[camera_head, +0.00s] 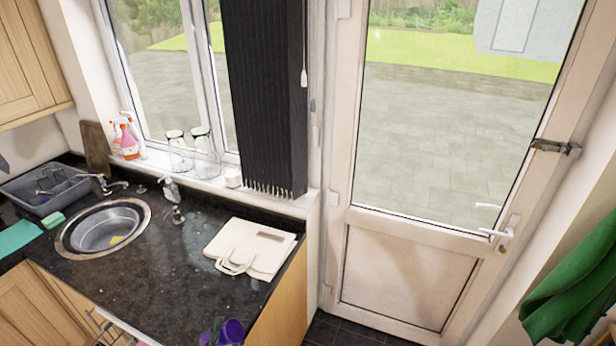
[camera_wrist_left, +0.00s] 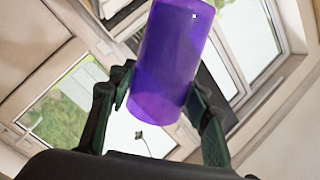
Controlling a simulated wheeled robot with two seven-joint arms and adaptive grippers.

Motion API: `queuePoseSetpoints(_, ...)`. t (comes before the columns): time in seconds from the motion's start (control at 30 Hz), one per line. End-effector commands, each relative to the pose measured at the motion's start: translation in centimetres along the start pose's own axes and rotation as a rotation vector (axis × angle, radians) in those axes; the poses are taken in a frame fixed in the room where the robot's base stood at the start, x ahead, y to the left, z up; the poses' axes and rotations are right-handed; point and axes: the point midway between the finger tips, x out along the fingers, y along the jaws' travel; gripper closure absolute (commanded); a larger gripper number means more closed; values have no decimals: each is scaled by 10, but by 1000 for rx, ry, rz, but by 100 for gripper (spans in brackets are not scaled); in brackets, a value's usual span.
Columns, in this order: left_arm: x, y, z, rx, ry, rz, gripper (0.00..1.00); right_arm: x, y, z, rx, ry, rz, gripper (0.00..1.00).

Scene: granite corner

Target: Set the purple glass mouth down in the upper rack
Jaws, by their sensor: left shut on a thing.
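The purple glass (camera_wrist_left: 172,50) is between the dark green fingers of my left gripper (camera_wrist_left: 160,92) in the left wrist view. The fingers press on it from both sides, and its upper end runs out of the picture. In the head view the purple glass (camera_head: 231,332) shows at the bottom edge, in front of the worktop, with part of my left gripper (camera_head: 217,328) beside it. I cannot tell which end is its mouth. The upper rack is not clearly in view; a pale edge (camera_head: 130,335) shows low by the cabinet front. My right gripper is not in view.
The dark worktop (camera_head: 150,265) holds a folded cream cloth bag (camera_head: 250,247), a round sink (camera_head: 105,228) and a grey dish tub (camera_head: 50,186). Two clear jars (camera_head: 205,155) stand on the sill. A white door (camera_head: 410,270) is at right. The worktop's middle is clear.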

Motion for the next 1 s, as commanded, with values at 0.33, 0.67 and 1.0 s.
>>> queuePoseSetpoints(0.33, 0, 0, 0, 151, 3, -1, 85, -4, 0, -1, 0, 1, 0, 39)
queuePoseSetpoints(0.67, 0, -4, -3, 740, 4, 0, 85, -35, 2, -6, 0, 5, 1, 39)
queuePoseSetpoints(1.0, 0, 0, 0, 1202, 2, -2, 85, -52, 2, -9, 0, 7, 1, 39)
